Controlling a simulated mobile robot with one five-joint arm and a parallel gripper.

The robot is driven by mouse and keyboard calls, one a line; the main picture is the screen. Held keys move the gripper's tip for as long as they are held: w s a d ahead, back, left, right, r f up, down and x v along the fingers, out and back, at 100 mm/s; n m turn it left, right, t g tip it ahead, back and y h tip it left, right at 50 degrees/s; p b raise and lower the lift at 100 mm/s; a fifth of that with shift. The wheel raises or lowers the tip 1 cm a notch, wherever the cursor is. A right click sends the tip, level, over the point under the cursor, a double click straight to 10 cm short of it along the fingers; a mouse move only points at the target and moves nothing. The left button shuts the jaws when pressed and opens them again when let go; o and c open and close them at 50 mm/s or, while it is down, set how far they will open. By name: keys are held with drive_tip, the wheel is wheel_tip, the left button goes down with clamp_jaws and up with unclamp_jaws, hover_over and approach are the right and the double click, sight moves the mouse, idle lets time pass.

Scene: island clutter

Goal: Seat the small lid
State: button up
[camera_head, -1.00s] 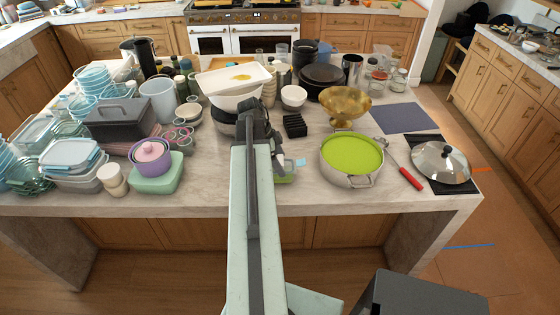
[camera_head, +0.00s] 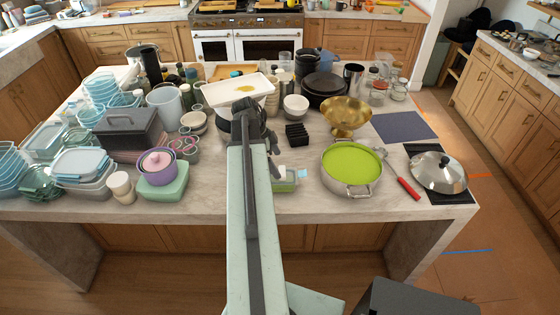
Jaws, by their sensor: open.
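My gripper (camera_head: 273,158) is partly hidden behind my raised arm, near the middle of the island. It is open and points down just above a small green and white item (camera_head: 285,186) with a light blue tab. I cannot tell whether it touches that item. I cannot tell for sure which lid is the small one. A purple pot with a pinkish lid (camera_head: 156,158) stands on a green box (camera_head: 163,186) at left. A domed steel lid with a black knob (camera_head: 438,172) lies on a dark mat at far right. A steel pan with a bright green inside (camera_head: 351,170) stands uncovered to the right of my gripper.
A red-handled utensil (camera_head: 408,189) lies between pan and steel lid. A gold bowl (camera_head: 346,117) and black holder (camera_head: 296,133) stand behind. A white tray (camera_head: 238,90) sits on bowls behind my arm. Containers crowd the left. The front strip of the counter (camera_head: 215,200) is mostly clear.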

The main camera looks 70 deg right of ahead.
drive_tip(key=shift+v, duration=0.8)
drive_tip(key=shift+f, duration=0.1)
